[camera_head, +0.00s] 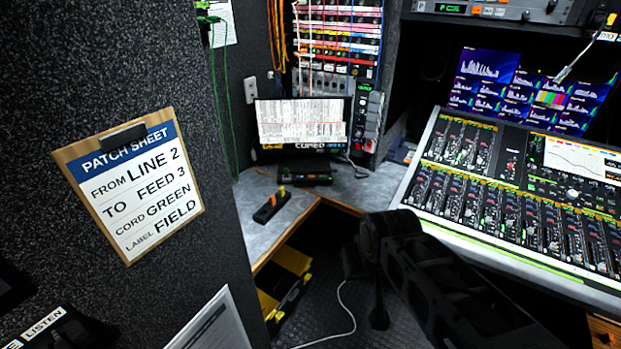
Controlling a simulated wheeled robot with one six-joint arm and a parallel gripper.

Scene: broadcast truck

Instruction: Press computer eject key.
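A small computer-like screen (303,122) stands at the back of the grey corner desk, showing a white page of lines. A dark low device (304,178) lies in front of it. No key marked eject can be made out at this size.
A grey desk (222,196) runs into the corner, with a small black box (271,206) on it. A large mixing console (520,190) fills the right. A yellow-and-black case (285,280) sits below. A clipboard (133,185) hangs left.

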